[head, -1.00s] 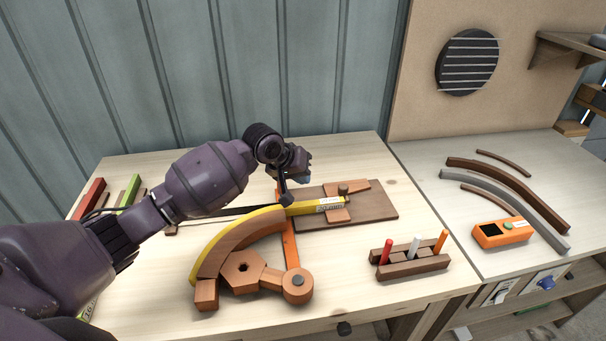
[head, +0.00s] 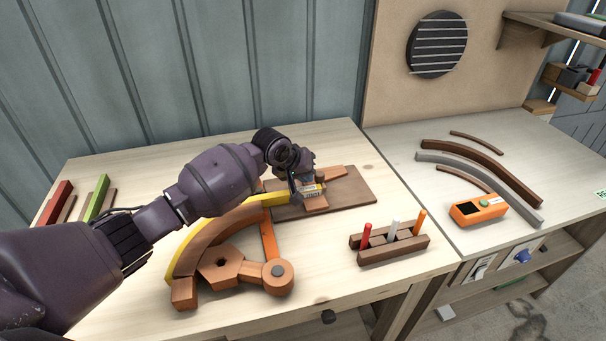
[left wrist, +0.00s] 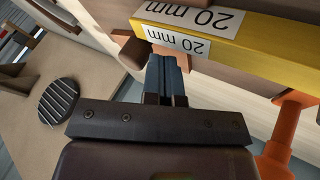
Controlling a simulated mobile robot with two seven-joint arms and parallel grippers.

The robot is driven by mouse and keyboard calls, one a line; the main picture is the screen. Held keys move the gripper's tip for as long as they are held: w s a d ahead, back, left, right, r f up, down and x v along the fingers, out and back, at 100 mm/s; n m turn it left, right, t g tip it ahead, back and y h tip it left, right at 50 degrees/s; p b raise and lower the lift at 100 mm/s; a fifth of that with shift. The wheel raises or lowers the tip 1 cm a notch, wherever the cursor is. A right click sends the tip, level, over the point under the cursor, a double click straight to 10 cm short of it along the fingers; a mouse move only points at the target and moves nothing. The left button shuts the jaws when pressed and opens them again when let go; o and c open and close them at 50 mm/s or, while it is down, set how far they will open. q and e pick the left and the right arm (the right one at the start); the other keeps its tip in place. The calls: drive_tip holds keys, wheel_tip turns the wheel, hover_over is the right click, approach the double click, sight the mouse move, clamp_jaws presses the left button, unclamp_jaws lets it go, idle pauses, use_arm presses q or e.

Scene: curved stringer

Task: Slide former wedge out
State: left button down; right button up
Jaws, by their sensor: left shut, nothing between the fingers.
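A yellow strip (head: 267,200) bends along a curved brown wooden former (head: 205,243). Its straight end has a "20 mm" label and lies over a dark brown board (head: 358,199). Orange-brown wedge-like pieces (head: 334,173) sit on that board, partly hidden by my gripper; I cannot tell which is the former wedge. My left gripper (head: 298,190) is shut and empty at the strip's labelled end. In the left wrist view, the closed fingertips (left wrist: 165,68) are close beside the yellow strip (left wrist: 250,50); contact is unclear. My right gripper is out of view.
An orange lever (head: 269,240) with a round wooden end and a hexagonal block (head: 220,267) lie by the former. A wooden holder (head: 392,250) with coloured pegs stands to the right. Curved strips and an orange device (head: 478,210) lie on the right bench.

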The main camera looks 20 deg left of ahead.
use_arm(q)
drive_tip(key=w+d+b, duration=0.1)
drive_tip(key=w+d, duration=0.5)
drive_tip(key=shift+w+d+f+b, duration=0.1)
drive_tip(key=shift+f+b, duration=0.05)
drive_tip(key=shift+b, duration=0.2)
drive_tip(key=shift+w+d, duration=0.35)
drive_tip(key=shift+r, duration=0.2)
